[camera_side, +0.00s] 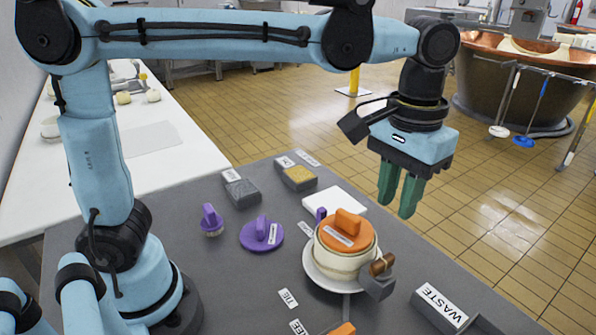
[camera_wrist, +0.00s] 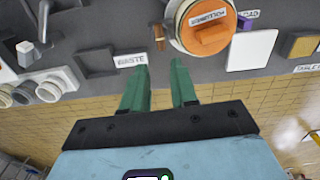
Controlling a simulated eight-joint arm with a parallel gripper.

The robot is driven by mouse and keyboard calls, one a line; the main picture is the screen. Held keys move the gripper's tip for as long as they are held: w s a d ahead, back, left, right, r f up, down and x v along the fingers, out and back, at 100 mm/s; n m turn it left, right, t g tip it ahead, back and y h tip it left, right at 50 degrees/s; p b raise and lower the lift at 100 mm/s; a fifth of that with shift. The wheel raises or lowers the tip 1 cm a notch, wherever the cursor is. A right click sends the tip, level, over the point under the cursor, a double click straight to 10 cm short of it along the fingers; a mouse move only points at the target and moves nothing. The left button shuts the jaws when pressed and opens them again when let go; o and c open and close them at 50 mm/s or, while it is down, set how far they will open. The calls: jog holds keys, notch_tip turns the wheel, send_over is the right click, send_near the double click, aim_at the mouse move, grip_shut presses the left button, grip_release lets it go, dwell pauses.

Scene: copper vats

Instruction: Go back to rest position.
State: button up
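My gripper (camera_side: 402,190) hangs from my arm on the right in the side view, with green fingers pointing down. The fingers are apart and nothing is between them. It is above and to the right of a cream pot with an orange lid (camera_side: 346,231). In the wrist view the gripper (camera_wrist: 160,80) also shows open and empty, its fingertips apart, with the orange-lidded pot (camera_wrist: 205,28) beyond them.
The grey table (camera_side: 225,285) holds a purple lid (camera_side: 262,234), a small purple-handled piece (camera_side: 211,221), two sponge-like blocks, a white board (camera_side: 335,200) and a WASTE box (camera_side: 443,308). A copper vat (camera_side: 515,80) stands behind on the tiled floor.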

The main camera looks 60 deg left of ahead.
dwell(0.3)
jog(key=s+a+f+t, duration=0.2)
jog(key=a+f+t, duration=0.1)
jog(key=a, duration=0.5)
jog(key=s+a+f+t, duration=0.3)
jog(key=a+f+t, duration=0.1)
jog(key=a, duration=0.5)
jog(key=shift+f, duration=0.15)
